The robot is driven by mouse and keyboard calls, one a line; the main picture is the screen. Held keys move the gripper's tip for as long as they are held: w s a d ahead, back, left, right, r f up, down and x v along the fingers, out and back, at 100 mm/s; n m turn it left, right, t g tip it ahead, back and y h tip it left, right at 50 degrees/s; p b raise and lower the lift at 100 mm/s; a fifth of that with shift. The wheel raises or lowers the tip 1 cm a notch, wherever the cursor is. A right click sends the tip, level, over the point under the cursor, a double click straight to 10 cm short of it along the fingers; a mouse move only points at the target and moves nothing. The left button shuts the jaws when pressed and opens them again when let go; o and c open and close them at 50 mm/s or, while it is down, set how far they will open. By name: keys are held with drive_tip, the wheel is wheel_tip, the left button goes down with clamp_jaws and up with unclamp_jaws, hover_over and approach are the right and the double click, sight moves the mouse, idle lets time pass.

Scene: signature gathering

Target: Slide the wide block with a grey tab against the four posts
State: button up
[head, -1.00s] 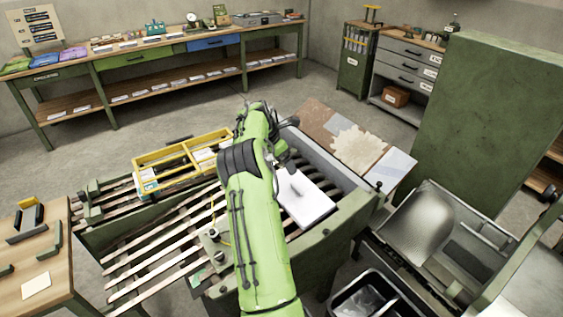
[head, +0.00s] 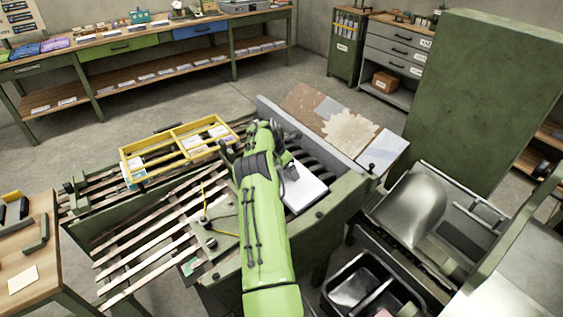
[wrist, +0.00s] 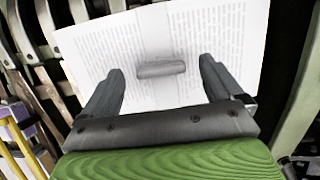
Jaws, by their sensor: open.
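The wide block (head: 306,194) is a flat white slab lying on the slatted bed at the right end of the green machine in the head view. In the wrist view the block (wrist: 200,35) shows lines of print and a centre fold, with a short grey tab (wrist: 160,69) standing on it. My gripper (wrist: 161,66) is open, with one finger on each side of the tab and a gap to both. The arm partly covers the block in the head view. I cannot make out the four posts.
A yellow frame (head: 178,142) with paper stacks sits on the slats to the left. A grey side wall (head: 318,140) runs behind the block. A black bin (head: 365,288) and a metal chute (head: 410,205) stand at the right. Slats left of the arm are mostly bare.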

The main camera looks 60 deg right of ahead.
drive_tip(key=shift+s+d+f, duration=0.1)
drive_tip(key=shift+d+f, duration=0.1)
drive_tip(key=shift+f, duration=0.3)
drive_tip(key=shift+c, duration=0.2)
drive_tip(key=c, duration=1.4)
drive_tip(key=o, duration=1.4)
drive_tip(key=p+v, duration=0.3)
drive_tip(key=v, duration=1.2)
drive_tip(key=shift+a+r, duration=0.15)
drive_tip(key=shift+r, duration=0.2)
